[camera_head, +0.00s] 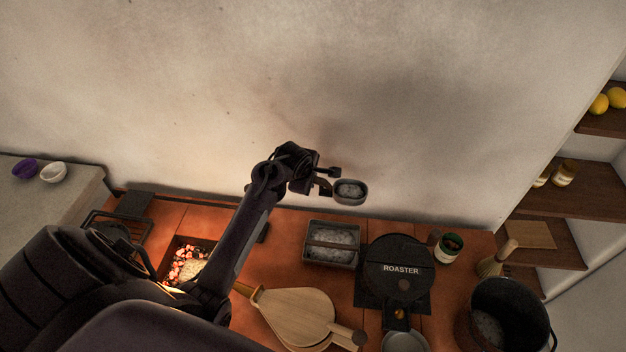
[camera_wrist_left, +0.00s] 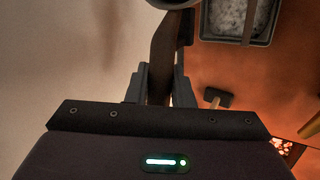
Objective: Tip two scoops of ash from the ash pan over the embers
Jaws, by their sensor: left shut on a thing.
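My left gripper (camera_head: 318,182) is shut on the handle of a small dark scoop (camera_head: 362,199). The scoop's bowl is level, holds grey ash and hangs above the back of the hearth. In the left wrist view, the handle (camera_wrist_left: 163,65) runs between the fingers (camera_wrist_left: 155,88). The ash pan (camera_head: 331,263) is a grey rectangular tin of ash with a bar across it, below the scoop; its rim also shows in the wrist view (camera_wrist_left: 232,42). The embers (camera_head: 186,262) glow in a square pit at left, partly behind my arm, with a pale patch over part of them.
A black roaster (camera_head: 399,269) stands right of the ash pan. Wooden bellows (camera_head: 293,312) lie in front. The wall (camera_head: 300,100) rises close behind the scoop.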

